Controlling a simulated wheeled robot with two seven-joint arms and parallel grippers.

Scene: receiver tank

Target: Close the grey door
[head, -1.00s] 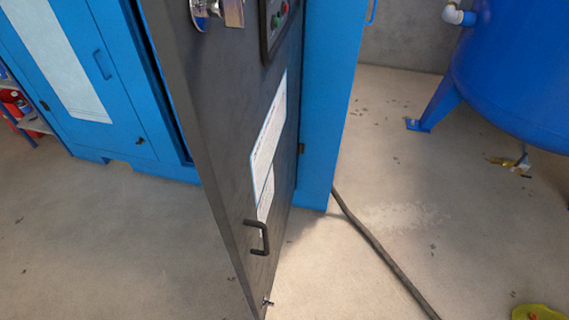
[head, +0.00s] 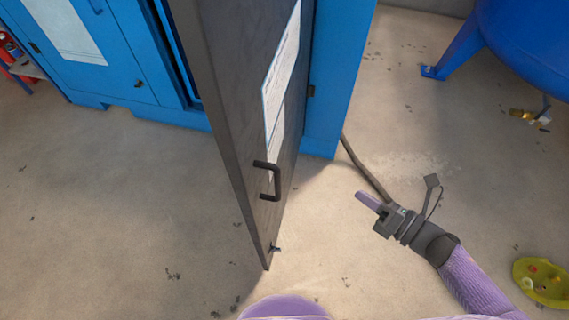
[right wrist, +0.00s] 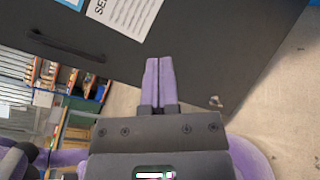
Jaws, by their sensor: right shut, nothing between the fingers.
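The grey door (head: 232,100) stands open, swung out from the blue cabinet (head: 335,75), its face with papers turned to the right. It has a dark handle (head: 268,180) low on that face and a small metal catch (head: 274,249) near its bottom corner. My right gripper (head: 366,200) is shut and empty, to the right of the door and apart from it in the head view. In the right wrist view the closed fingers (right wrist: 159,82) point toward the door's dark face (right wrist: 215,50), with the handle (right wrist: 66,46) at the left. My left gripper is out of view.
A blue tank (head: 530,45) on legs stands at the back right. A dark hose (head: 365,168) runs over the floor behind my right gripper. A yellow-green tray (head: 543,283) lies at the lower right. The floor left of the door is clear.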

